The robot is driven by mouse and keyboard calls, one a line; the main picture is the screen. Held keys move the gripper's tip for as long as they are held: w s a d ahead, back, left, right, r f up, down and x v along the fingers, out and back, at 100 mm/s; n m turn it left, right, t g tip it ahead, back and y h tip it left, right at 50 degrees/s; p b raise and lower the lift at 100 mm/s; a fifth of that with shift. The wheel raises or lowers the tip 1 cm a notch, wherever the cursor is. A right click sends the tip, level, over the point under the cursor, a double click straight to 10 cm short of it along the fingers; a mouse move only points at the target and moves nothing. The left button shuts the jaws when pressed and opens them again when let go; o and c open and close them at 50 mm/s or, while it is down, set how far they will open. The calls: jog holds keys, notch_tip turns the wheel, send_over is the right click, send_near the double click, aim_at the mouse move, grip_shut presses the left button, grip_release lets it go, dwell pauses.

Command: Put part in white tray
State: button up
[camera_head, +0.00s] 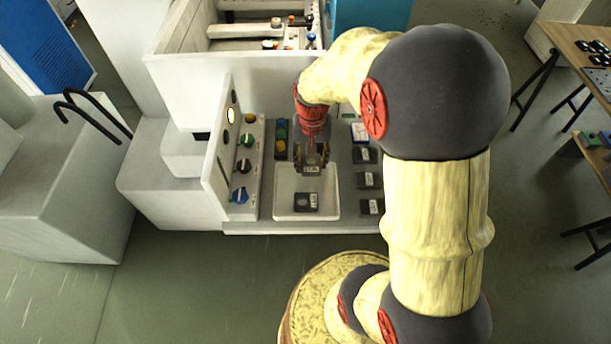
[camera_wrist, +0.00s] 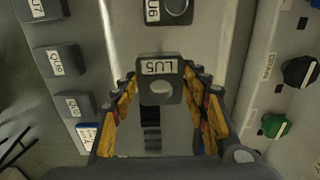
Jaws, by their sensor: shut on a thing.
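My gripper (camera_head: 312,158) is shut on a dark grey part (camera_wrist: 160,79) with a white label that seems to read LU5. In the wrist view the part sits between the yellow-padded fingers. In the head view the held part (camera_head: 311,169) appears over the back portion of the white tray (camera_head: 285,186); its exact height is hard to tell. A second dark part (camera_head: 307,203) with a white label lies in the front of the tray. It also shows at the top of the wrist view (camera_wrist: 168,10), its label partly cut off.
Several labelled dark parts, such as this one (camera_head: 369,180), stand in a column right of the tray. A panel with knobs (camera_head: 243,165) rises on the left. A white machine enclosure (camera_head: 230,85) stands behind. The tray's middle looks bare.

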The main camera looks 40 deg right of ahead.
aim_at(306, 181)
jog(key=shift+a+f, duration=0.85)
jog(key=shift+f, duration=0.15)
jog(key=shift+a+f+b, duration=0.15)
jog(key=shift+f+b, duration=0.35)
jog(key=shift+f, duration=1.15)
jog(key=shift+f, duration=0.2)
jog(key=o, duration=1.6)
jog(key=shift+s, duration=0.1)
jog(key=shift+o, duration=0.2)
jog(key=shift+r, duration=0.15)
